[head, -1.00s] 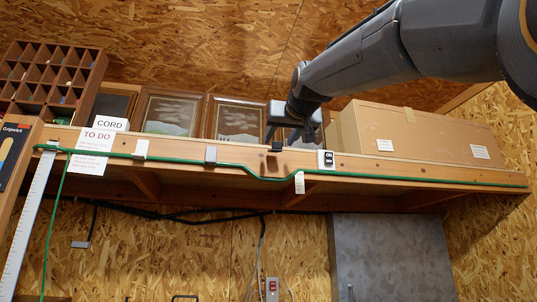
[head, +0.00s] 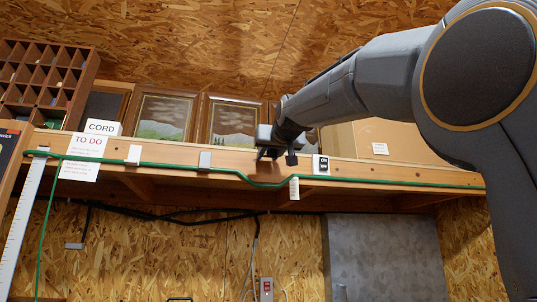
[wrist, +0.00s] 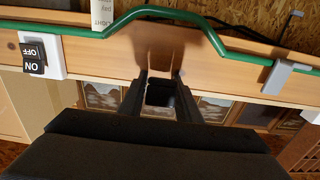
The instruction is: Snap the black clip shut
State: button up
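My gripper (head: 275,157) is at the front edge of the shelf, above the dip in the green cord (head: 232,172). In the wrist view its two fingers (wrist: 160,82) are apart, with a small dark piece that looks like the black clip (wrist: 160,94) between them. I cannot tell whether the fingers touch it or whether its lid stands open. In the head view my gripper mostly hides the clip. The cord (wrist: 160,11) bends away from the fingers there and runs along the wooden edge to either side.
An ON/OFF switch (head: 320,164) and a paper tag (head: 294,187) are close on the right. Framed pictures (head: 165,117) and a cardboard box (head: 385,139) stand behind.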

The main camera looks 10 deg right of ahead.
jog(key=c, duration=0.6)
